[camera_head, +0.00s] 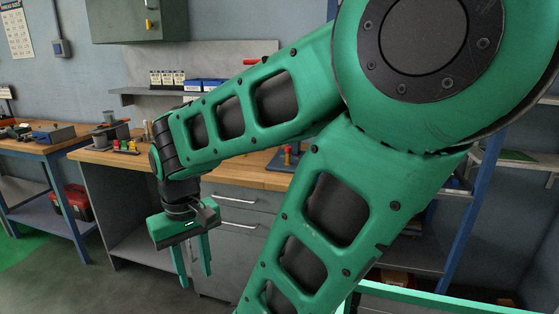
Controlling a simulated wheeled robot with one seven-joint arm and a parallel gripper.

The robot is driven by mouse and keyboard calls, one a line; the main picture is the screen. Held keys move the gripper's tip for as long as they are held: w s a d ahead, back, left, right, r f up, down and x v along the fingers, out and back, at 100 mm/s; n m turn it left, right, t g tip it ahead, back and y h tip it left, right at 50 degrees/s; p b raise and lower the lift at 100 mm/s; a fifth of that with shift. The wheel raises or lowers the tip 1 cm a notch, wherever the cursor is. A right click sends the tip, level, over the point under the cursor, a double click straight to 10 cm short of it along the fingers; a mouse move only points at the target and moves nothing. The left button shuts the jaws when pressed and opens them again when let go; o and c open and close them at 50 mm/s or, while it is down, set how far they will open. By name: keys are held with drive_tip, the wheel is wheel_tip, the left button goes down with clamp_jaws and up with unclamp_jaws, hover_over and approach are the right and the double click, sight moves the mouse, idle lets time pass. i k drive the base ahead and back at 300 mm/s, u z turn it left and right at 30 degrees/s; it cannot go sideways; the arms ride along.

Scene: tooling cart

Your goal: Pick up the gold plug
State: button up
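I cannot make out a gold plug for certain in the head view. Another small item with a red and yellow upright part (288,155) stands on the bench further right, partly hidden by my arm. My gripper (196,279) hangs pointing down in front of the bench's grey cabinet, below the top's level. Its two green fingers are apart, with nothing seen between them.
The wooden workbench (232,176) has grey drawers below. A second bench (30,149) at the left bears tools and a grey box. A red toolbox (73,203) sits on its lower shelf. A bright green edge (455,296) shows at bottom right. My arm hides much of the middle.

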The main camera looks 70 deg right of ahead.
sight(288, 162)
drive_tip(key=u, duration=0.05)
drive_tip(key=i, duration=0.6)
drive_tip(key=z, duration=3.45)
drive_tip(key=i, duration=0.5)
drive_tip(key=u, duration=0.05)
